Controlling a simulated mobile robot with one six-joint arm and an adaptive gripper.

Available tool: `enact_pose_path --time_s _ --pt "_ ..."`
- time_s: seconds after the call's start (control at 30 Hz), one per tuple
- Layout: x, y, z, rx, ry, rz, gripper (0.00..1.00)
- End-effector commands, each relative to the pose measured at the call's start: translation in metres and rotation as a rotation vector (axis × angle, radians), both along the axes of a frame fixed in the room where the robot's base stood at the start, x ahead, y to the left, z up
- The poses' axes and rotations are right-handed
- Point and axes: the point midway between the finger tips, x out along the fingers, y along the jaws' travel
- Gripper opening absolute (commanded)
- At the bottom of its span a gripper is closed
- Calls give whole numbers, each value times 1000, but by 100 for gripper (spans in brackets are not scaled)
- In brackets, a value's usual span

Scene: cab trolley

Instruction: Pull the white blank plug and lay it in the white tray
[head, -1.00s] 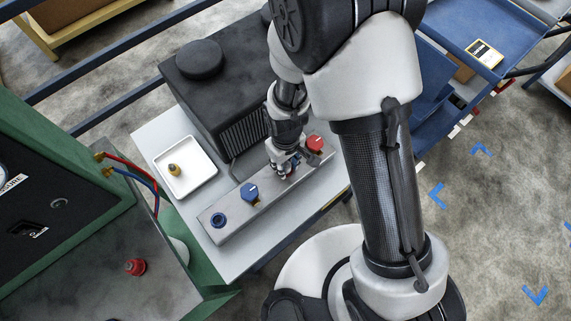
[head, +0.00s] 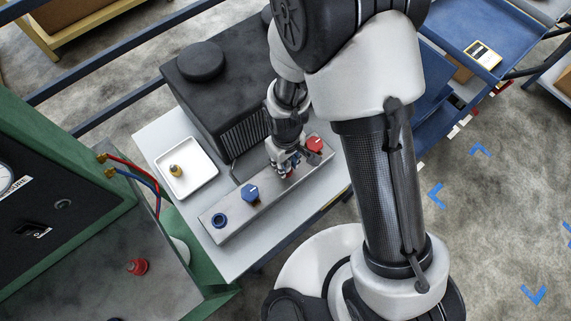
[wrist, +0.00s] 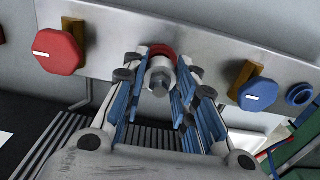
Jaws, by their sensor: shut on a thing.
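The white blank plug (wrist: 160,75) shows in the wrist view as a pale hex-headed piece in front of a red ring (wrist: 161,50) on the grey metal block (wrist: 215,30). My gripper (wrist: 160,82) has its blue-lined fingers on both sides of the plug and is shut on it. I cannot tell how far the plug sits in the block. In the head view my gripper (head: 287,165) is at the block's top, left of the red knob, and hides the plug. The white tray (head: 205,182) lies left of the block, with a small brass-and-dark fitting (head: 176,171) inside.
On the block, a red knob (head: 315,144), a blue knob (head: 250,192) and a blue-ringed port (head: 218,220) flank my gripper. A black ribbed box (head: 215,95) stands behind the block, close to my arm. The tray has free room around the fitting.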

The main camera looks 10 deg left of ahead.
Motion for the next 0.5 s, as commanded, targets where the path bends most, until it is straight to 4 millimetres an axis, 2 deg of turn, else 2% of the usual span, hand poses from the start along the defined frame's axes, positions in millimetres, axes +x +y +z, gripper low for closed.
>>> enact_pose_path --time_s 0.5 --pt "0 0 22 1 -1 0 0"
